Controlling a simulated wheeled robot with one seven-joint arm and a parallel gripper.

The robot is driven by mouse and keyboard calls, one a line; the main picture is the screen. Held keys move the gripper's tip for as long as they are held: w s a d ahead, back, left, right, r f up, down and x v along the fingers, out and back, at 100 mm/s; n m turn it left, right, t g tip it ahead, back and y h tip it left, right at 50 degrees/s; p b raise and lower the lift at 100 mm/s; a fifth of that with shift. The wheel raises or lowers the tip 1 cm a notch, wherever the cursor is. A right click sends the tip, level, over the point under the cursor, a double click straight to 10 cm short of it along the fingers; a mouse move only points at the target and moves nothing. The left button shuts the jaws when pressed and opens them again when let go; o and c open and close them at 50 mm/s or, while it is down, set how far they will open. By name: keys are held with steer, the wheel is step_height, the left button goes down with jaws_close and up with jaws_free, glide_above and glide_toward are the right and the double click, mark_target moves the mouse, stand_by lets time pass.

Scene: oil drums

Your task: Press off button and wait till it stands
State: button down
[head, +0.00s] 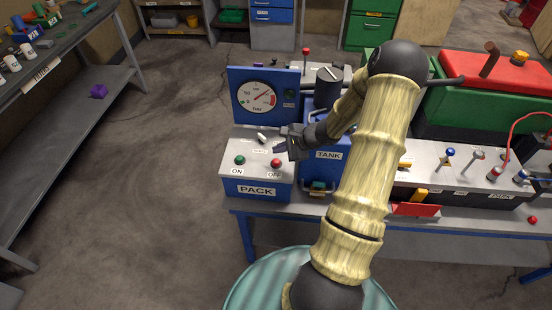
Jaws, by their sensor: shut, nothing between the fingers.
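The blue and grey PACK box (258,190) stands on the bench in the middle of the head view. On its sloped top are a green ON button (240,160) and a red OFF button (276,163). A pale switch (262,137) sits behind them. A round bar gauge (257,96) with a red zone is on the blue panel behind, its needle pointing up and right. My gripper (280,149) is shut and empty, just above and behind the OFF button and apart from it in the picture. I cannot tell its height above the panel.
A blue TANK (329,170) stands right of the PACK box, partly behind my arm. Further right are a grey panel with levers (462,165) and a green and red machine (480,80). A shelf (75,110) stands at left. The floor between is clear.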

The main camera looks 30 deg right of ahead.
steer(key=shift+r+p, duration=0.6)
steer(key=shift+r, duration=0.75)
steer(key=shift+a, duration=0.25)
steer(key=s+a+r+n+g+h, duration=0.4)
steer(key=s+a+r+n, duration=1)
steer(key=s+n, duration=0.4)
steer(key=shift+a+n+g+h, duration=0.3)
steer(key=shift+a+n+h, duration=0.4)
steer(key=shift+a+h, duration=0.15)
steer(key=shift+w, duration=0.15)
